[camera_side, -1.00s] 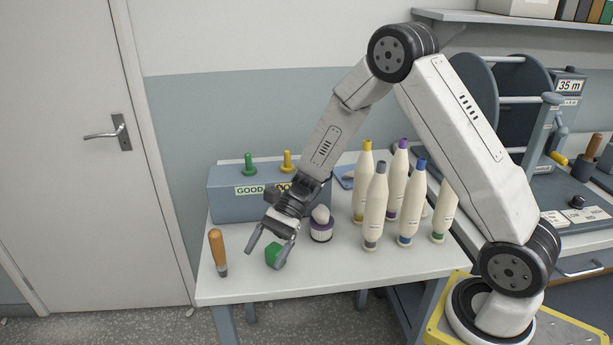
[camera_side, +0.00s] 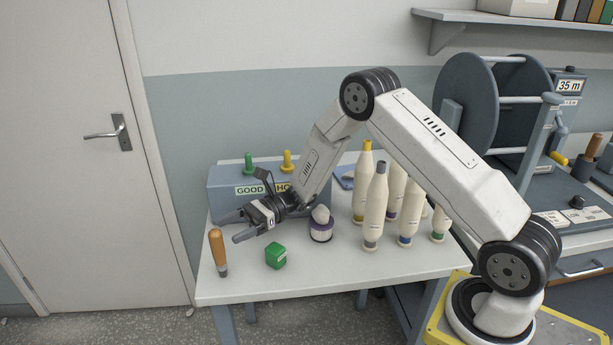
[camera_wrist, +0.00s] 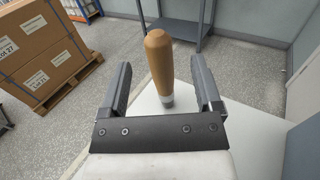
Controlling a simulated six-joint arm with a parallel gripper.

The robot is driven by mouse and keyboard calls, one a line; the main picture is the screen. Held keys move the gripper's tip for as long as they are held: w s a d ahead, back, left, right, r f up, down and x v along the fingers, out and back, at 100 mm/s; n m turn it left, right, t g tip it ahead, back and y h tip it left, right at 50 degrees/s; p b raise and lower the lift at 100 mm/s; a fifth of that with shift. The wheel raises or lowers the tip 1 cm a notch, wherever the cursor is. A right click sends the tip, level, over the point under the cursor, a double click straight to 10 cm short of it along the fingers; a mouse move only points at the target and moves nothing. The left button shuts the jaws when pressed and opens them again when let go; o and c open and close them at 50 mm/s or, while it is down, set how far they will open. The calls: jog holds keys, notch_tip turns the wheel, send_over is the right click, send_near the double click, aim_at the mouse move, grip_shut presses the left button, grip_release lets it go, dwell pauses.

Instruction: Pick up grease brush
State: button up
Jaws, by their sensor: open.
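The grease brush (camera_side: 217,250) stands upright near the left end of the white table, with its orange-brown wooden handle up and a grey metal part below. My gripper (camera_side: 229,229) is open and empty, tilted toward the left, just right of the brush in the side view. In the wrist view, the brush handle (camera_wrist: 159,58) shows ahead, between the two fingers of my gripper (camera_wrist: 158,84) and beyond their tips. The fingers do not appear to touch it.
A green cube (camera_side: 276,256) lies right of the brush. A blue-grey box (camera_side: 225,197) with green and yellow knobs stands behind. The table's left edge is close to the brush.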

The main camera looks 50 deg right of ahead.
aim_at(217, 246)
jog(key=x, duration=0.6)
jog(key=shift+a, duration=0.2)
dwell(0.6)
grip_shut()
